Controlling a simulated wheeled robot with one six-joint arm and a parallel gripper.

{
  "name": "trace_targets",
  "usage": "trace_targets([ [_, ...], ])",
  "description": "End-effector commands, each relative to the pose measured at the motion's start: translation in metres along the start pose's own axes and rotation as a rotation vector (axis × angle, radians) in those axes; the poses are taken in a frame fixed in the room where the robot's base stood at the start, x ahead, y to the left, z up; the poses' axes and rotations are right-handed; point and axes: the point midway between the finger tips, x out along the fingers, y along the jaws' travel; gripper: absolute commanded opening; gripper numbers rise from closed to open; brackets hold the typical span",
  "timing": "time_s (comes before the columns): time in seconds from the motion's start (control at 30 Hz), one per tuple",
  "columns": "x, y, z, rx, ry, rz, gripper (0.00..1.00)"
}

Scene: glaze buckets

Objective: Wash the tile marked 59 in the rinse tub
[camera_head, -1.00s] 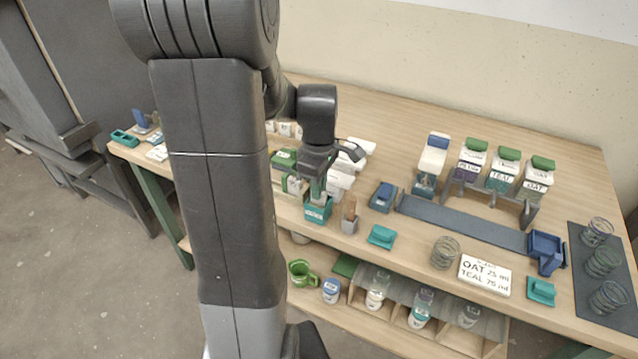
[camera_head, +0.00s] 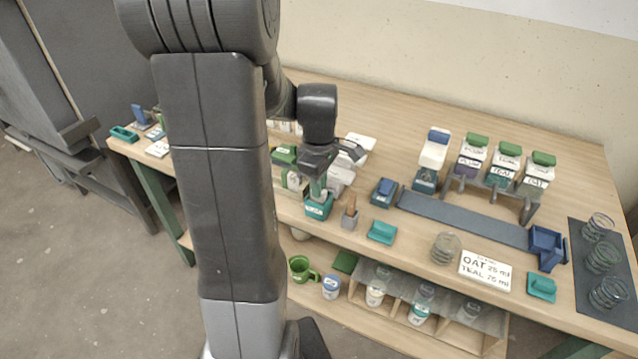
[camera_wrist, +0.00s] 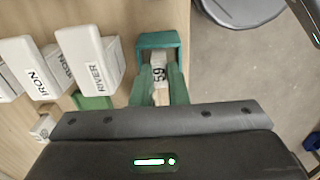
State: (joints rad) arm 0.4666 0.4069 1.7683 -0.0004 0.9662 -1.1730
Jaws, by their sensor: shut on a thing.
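The tile marked 59 (camera_wrist: 159,78) is pale with dark digits. It stands on edge between the green fingers of my gripper (camera_wrist: 159,88) in the wrist view. My gripper (camera_head: 317,188) is shut on it and points down into a small teal tub (camera_head: 317,210) at the front edge of the table. The tub's teal wall (camera_wrist: 158,39) rises just beyond the tile in the wrist view. The tub has a white label that is too small to read. The tile's lower part is hidden, so I cannot tell how deep it sits.
White blocks marked RIVER (camera_wrist: 90,62) and IRON (camera_wrist: 36,70) stand left of the tub in the wrist view. A grey holder (camera_head: 349,219) with a brown piece stands close right of the tub. Teal block (camera_head: 382,232) and glass jar (camera_head: 445,248) lie further right.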

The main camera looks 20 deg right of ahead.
Motion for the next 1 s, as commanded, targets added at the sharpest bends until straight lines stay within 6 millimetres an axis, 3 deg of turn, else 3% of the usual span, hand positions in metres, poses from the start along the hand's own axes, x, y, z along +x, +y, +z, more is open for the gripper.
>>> trace_targets([
  [0.77,0.0072,-0.0002,0.0001,0.000,0.000,0.000,0.00],
  [1.0,-0.0009,-0.0001,0.0000,0.000,0.000,0.000,0.00],
])
